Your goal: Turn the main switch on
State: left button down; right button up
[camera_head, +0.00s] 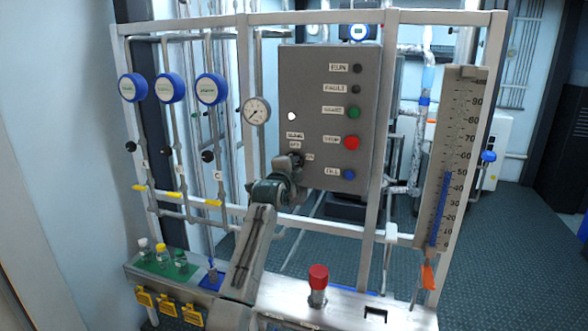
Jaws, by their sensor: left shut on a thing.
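The grey control panel (318,80) stands in the middle of the metal frame. The main switch (296,157) is at its lower left, below small labels, mostly hidden behind my gripper. My left gripper (291,162) reaches up from below and is shut on the switch knob. Its fingers and wrist cover the knob, so I cannot tell its exact position. My right gripper is not in view.
A green button (354,113), a red button (352,143) and a blue button (349,174) are right of the switch. A pressure gauge (257,111) is to the left. A red-capped post (318,278) stands on the bench below. A level scale (452,150) is at right.

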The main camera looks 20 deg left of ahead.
pick_arm(q)
jog(key=shift+f+m, duration=0.2)
jog(key=shift+m, duration=0.9)
jog(key=c, duration=1.3)
grip_release()
jog(key=shift+c, duration=0.2)
jog(key=shift+s+b, duration=0.1)
jog(key=shift+b, duration=0.25)
jog(key=s+b, duration=0.3)
jog(key=s, duration=0.7)
jog(key=shift+s, duration=0.3)
